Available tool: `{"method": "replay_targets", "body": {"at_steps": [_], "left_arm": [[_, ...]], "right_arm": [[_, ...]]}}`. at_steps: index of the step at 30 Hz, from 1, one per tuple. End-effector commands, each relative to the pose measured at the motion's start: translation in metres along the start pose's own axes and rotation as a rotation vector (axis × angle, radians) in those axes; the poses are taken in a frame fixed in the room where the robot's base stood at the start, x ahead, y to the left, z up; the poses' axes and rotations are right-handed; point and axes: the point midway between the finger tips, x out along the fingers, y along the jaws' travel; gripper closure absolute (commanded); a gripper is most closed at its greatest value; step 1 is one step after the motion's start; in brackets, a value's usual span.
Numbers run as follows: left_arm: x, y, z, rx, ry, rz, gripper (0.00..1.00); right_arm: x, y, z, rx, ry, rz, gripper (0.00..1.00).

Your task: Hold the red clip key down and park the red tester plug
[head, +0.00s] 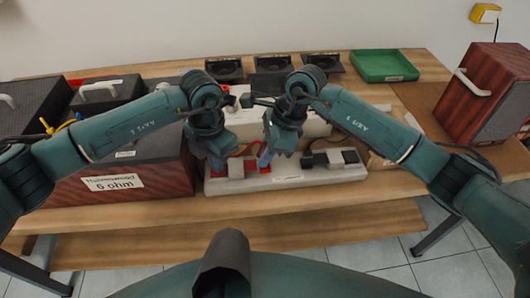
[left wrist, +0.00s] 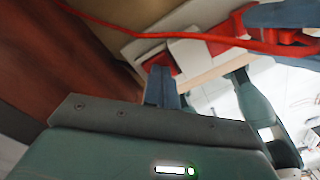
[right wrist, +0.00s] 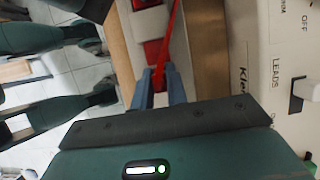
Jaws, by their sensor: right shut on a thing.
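The clip block is a pale strip (head: 290,181) on the bench with red and black ends and light keys. My left gripper (head: 219,163) is over its red end; in the left wrist view its fingers (left wrist: 162,80) are together, right at a red part (left wrist: 160,62) beside a light key (left wrist: 194,54). Whether they press it is unclear. My right gripper (head: 266,158) is shut on the red tester plug, which shows between its fingers (right wrist: 160,88) in the right wrist view. A red lead (right wrist: 173,30) runs from it. The plug's tip is hidden.
A wooden speaker (head: 150,180) labelled 6 ohm stands close left of the block. A white tester box (head: 312,125) is behind it. A green tray (head: 383,66) and another speaker (head: 485,95) are to the right. The bench's front strip is clear.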

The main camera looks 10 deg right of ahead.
Motion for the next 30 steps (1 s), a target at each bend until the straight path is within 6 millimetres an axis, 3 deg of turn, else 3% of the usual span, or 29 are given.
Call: {"method": "replay_targets", "body": {"at_steps": [30], "left_arm": [[0.002, -0.001, -0.001, 0.001, 0.004, -0.002, 1.0]], "right_arm": [[-0.032, 0.0, 0.013, 0.0, 0.0, 0.0, 1.0]]}}
